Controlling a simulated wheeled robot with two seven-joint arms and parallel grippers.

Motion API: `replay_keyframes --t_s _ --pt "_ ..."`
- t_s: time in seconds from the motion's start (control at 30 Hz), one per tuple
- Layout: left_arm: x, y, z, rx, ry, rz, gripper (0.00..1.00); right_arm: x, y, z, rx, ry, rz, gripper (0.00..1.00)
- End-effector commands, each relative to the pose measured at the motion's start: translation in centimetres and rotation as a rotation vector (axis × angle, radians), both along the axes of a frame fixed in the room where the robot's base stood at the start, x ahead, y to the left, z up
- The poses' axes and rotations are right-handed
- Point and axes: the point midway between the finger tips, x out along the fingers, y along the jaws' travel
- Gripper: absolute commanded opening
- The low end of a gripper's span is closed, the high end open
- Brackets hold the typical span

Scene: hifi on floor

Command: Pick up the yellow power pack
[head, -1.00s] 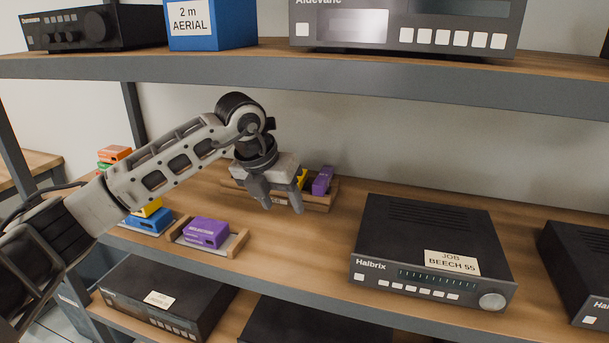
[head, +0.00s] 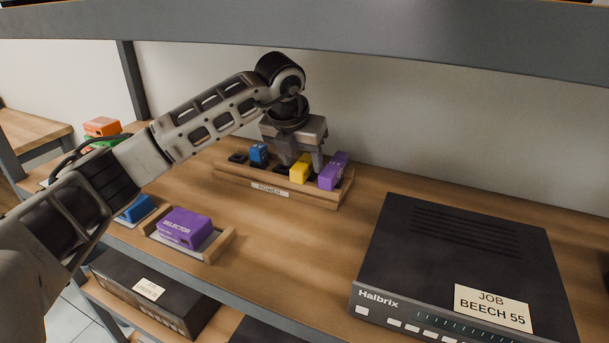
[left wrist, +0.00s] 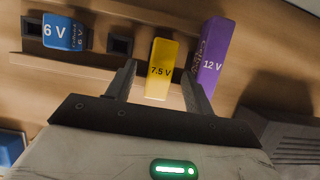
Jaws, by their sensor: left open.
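The yellow power pack (head: 300,170), marked 7.5 V in the left wrist view (left wrist: 160,70), stands upright in the wooden rack labelled POWER (head: 270,190). My left gripper (head: 301,160) is open at the rack, its jaws pointing down. In the left wrist view its two fingertips (left wrist: 157,75) lie on either side of the yellow pack, with small gaps showing. A purple 12 V pack (left wrist: 212,52) stands close beyond the right finger. A blue 6 V pack (left wrist: 64,32) stands to the left, past an empty slot (left wrist: 120,46). My right gripper is not in view.
A purple selector block (head: 185,227) sits in a small wooden tray (head: 218,245) in front of the rack. A black Halbrix unit (head: 460,270) stands at the right. The upper shelf edge (head: 400,35) runs above my arm. Bare shelf lies between rack and unit.

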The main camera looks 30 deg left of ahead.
Motion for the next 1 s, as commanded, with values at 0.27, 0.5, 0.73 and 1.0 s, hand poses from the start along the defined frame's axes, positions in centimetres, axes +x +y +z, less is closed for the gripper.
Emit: replay_keyframes --t_s 0.27,0.5,0.73,1.0 --pt "0.8 0.1 -2.1 0.0 -0.001 -0.001 0.53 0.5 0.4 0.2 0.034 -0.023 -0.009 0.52" --pt "0.8 0.1 -2.0 0.0 -0.001 -0.001 0.14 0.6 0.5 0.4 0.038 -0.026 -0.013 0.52" --pt "0.8 0.1 -2.0 0.0 -0.001 -0.001 0.07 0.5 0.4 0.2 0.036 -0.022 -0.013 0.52" --pt "0.9 0.0 -1.2 -0.002 -0.004 -0.001 0.07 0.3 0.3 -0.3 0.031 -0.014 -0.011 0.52"
